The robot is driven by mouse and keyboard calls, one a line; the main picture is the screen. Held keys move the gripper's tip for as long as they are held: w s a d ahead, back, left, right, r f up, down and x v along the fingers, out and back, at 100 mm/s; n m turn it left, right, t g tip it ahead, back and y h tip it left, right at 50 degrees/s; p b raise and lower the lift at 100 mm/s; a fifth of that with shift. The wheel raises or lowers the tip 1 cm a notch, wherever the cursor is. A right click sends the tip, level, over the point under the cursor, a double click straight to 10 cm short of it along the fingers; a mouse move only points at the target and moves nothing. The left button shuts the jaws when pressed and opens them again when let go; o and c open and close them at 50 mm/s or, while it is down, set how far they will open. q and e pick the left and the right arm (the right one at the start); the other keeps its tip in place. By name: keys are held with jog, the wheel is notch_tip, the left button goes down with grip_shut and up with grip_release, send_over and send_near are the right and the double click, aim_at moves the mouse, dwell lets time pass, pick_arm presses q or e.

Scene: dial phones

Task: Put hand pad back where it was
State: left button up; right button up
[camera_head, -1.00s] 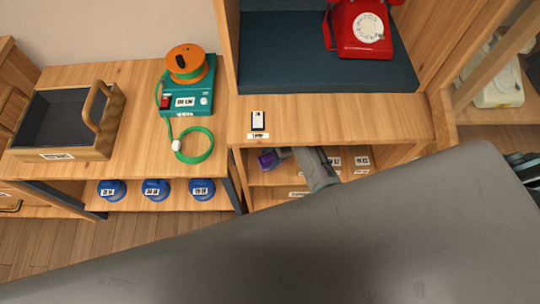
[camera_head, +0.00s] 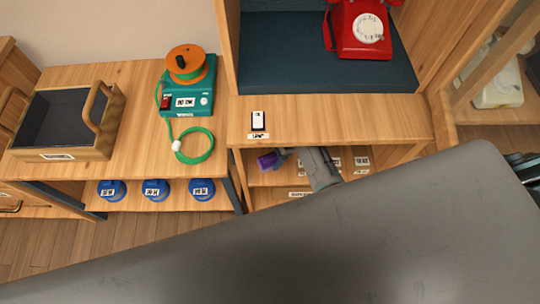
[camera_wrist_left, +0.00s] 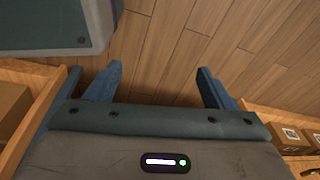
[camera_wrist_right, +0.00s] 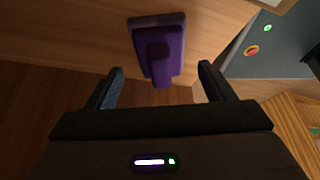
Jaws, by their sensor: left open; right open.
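The purple hand pad (camera_head: 267,160) sits on the shelf below the wooden ledge, near its left side. In the right wrist view the pad (camera_wrist_right: 157,45) stands on the wood with its handle facing me. My right gripper (camera_head: 283,156) is just right of the pad in the head view. In the right wrist view its open fingers (camera_wrist_right: 160,75) frame the handle's end with space on both sides, and I see no contact. My left gripper (camera_wrist_left: 157,75) is open and empty above the floor in the left wrist view; I cannot make it out in the head view.
Wooden shelf boards surround my right gripper, with labels (camera_head: 361,161) on the shelf. A red dial phone (camera_head: 361,28) stands above. A teal device (camera_head: 190,99) with an orange reel and a wooden tray (camera_head: 106,139) stand left. Several blue round items (camera_head: 156,188) sit below them.

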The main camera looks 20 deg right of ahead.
aim_at(274, 155)
jog(key=d+r, duration=0.2)
jog(key=shift+w+d+r, duration=0.1)
jog(key=shift+d+r, duration=0.2)
jog(key=shift+r, duration=0.1)
jog(key=d, duration=0.3)
jog(key=d+b, duration=0.1)
jog(key=d, duration=0.2)
jog(key=w+d, duration=0.1)
jog(key=d, duration=0.2)
jog(key=shift+w+d+b, duration=0.1)
jog(key=shift+d+b, duration=0.25)
jog(key=shift+d, duration=0.05)
pick_arm(q)
jog(key=r, duration=0.1)
jog(key=w+r, duration=0.2)
jog(key=r, duration=0.1)
jog(key=shift+w+d+r, duration=0.1)
jog(key=shift+w+d, duration=0.15)
pick_arm(e)
jog(key=shift+d, duration=0.4)
jog(key=shift+a, duration=0.1)
